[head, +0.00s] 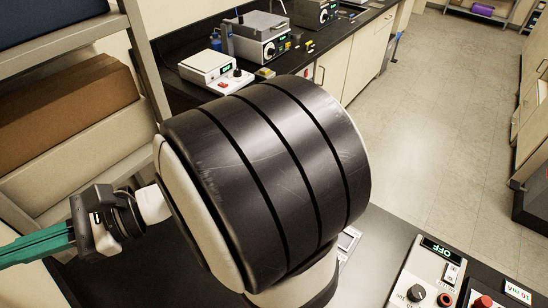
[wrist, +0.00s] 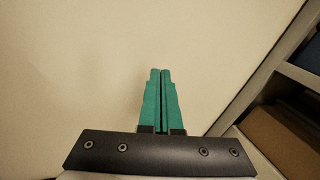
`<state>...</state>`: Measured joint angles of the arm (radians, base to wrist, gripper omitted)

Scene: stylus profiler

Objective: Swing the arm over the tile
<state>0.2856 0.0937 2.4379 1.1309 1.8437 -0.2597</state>
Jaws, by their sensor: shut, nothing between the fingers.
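My gripper (head: 32,248) is at the far left of the head view, with its green fingers pointing left and running out of the frame. In the wrist view the two green fingers (wrist: 160,78) lie together, shut and empty, facing a plain pale surface. Neither the profiler's swing arm nor the tile can be made out in either view. My own large black and white arm link covers the middle of the head view and hides much of the bench. A small pale item (head: 348,240) shows partly behind it; I cannot tell what it is.
A control box with an OFF display (head: 425,272) stands on the dark bench (head: 385,245) at lower right, beside a second box (head: 492,297). Shelving with a brown box (head: 60,115) is close to my gripper at left. Instruments (head: 258,38) stand on the back counter.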

